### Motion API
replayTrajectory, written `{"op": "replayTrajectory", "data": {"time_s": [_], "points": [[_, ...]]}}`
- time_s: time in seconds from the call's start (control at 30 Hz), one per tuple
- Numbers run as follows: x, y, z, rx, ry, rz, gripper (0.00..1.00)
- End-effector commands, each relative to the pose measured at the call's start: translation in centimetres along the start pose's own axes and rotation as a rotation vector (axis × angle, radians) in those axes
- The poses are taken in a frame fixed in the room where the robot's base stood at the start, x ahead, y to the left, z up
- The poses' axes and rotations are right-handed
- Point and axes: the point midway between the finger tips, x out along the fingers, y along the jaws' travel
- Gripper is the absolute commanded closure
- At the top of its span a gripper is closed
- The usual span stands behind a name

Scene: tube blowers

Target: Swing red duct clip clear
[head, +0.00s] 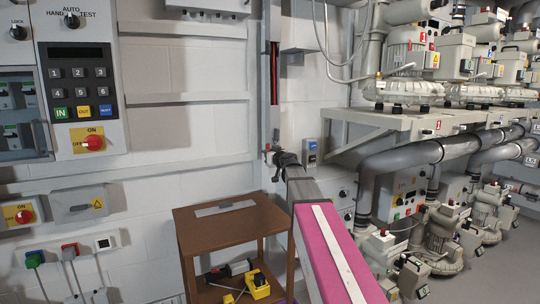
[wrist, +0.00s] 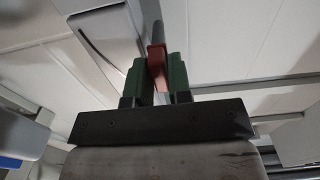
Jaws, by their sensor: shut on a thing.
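The red duct clip (wrist: 157,58) sits between the two green fingers of my gripper (wrist: 158,72) in the wrist view, and the fingers are shut on it. A dark grey strip runs up behind the clip. In the head view my gripper (head: 276,156) is at the wall, at the lower part of a vertical grey duct (head: 275,115). A small bit of red (head: 267,147) shows beside it there. Most of the clip is hidden by my gripper in that view. The upper part of the duct is open, with red and black cables (head: 274,72) inside.
A brown wooden stand (head: 205,228) with tools on its lower shelf is below and left of my arm. A grey shelf (head: 405,122) carrying blowers juts out on the right. A control panel (head: 82,80) is on the left wall.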

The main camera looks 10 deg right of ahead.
Motion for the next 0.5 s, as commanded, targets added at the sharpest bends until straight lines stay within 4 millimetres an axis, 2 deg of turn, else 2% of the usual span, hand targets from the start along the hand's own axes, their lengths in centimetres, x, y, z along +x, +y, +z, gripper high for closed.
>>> {"op": "replayTrajectory", "data": {"time_s": [0.27, 0.3, 0.37, 0.5], "points": [[-0.09, -0.05, 0.12, -0.006, -0.002, -0.001, 1.00], [-0.09, -0.05, 0.12, -0.006, -0.002, -0.001, 0.78], [-0.09, -0.05, 0.12, -0.006, -0.002, -0.001, 0.60], [-0.06, -0.03, 0.08, -0.004, -0.002, -0.001, 0.60]]}}
